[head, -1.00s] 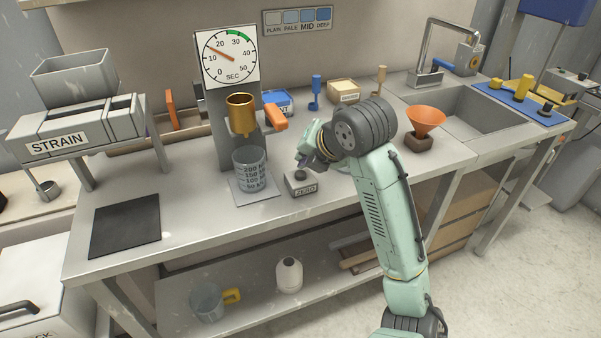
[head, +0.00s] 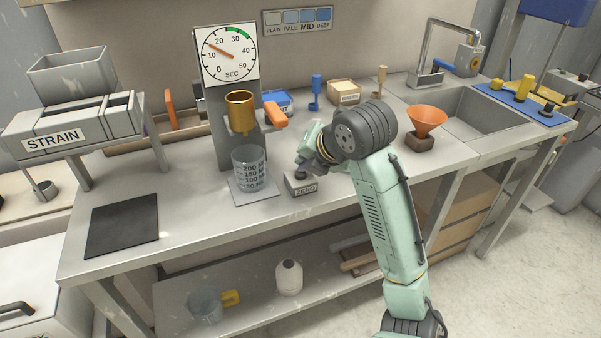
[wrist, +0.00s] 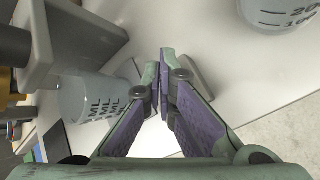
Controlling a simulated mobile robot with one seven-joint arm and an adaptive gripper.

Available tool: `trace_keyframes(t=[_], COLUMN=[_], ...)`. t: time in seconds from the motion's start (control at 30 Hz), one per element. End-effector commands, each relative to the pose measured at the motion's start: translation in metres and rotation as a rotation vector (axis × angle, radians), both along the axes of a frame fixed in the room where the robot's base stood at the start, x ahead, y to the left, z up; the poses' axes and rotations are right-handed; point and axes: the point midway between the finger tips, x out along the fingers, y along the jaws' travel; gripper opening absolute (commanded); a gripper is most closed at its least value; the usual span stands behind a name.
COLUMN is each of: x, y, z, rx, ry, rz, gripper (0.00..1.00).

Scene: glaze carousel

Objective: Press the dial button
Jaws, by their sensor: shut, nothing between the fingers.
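The dial (head: 231,54) is a white square face marked SEC on a grey stand at the back of the bench. Its orange needle points to the upper left. A small grey box labelled ZERO (head: 305,189) sits on the bench in front and to the right of the stand, and its button is on top, mostly hidden by my fingers. My gripper (head: 299,175) is shut and empty, pointing down with its fingertips at the button; I cannot tell if they touch. In the wrist view my shut fingers (wrist: 164,73) partly cover a grey block, probably this box.
A clear measuring beaker (head: 250,170) stands left of the box, under a brass cup (head: 240,112) with an orange handle (head: 274,114). An orange funnel (head: 427,119) stands to the right, near the sink. A dark mat (head: 122,225) lies at the left, with bare bench around it.

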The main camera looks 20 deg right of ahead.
Motion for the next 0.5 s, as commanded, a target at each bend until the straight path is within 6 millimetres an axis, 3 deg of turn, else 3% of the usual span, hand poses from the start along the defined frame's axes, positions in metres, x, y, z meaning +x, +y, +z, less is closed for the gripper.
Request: trace_keyframes(t=[0.5], x=[0.0], y=[0.0001], z=[-0.0064], rx=[0.0], ry=[0.001], rz=[0.001], gripper=[0.0])
